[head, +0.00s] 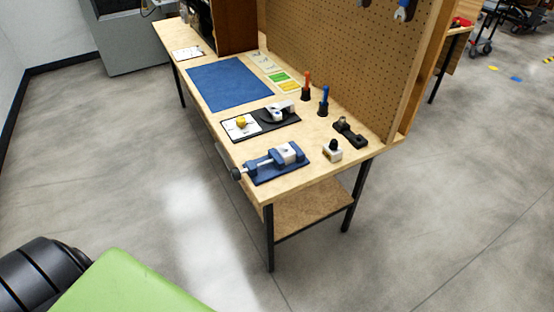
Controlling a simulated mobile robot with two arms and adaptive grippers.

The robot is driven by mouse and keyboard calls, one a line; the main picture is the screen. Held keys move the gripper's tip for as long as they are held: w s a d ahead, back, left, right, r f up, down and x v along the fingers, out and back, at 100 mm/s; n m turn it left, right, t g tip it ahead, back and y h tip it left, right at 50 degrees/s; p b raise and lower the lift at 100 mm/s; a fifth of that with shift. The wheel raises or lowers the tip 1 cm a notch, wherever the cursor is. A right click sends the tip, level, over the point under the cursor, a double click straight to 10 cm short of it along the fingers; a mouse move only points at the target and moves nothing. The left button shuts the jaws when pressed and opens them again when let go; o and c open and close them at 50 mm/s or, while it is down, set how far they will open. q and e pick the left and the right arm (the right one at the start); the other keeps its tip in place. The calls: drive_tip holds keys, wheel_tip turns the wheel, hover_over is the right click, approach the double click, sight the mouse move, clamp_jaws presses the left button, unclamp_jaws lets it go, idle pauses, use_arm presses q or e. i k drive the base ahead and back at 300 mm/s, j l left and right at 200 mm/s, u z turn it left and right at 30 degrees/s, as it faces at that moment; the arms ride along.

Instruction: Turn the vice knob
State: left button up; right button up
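A blue and grey vice (280,163) sits on the near end of the wooden workbench. Its dark round vice knob (236,174) sticks out past the bench's left edge, at the end of the vice's screw. Neither of my grippers is in view. Nothing is seen touching the vice or the knob.
The workbench (290,190) carries a blue mat (229,83), a black plate with a yellow knob (241,122), and red (306,86) and blue (324,100) handled tools. A pegboard (330,60) backs its right side. The floor (170,180) left of the bench is clear.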

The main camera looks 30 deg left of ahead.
sight(235, 173)
drive_tip(key=u, duration=1.25)
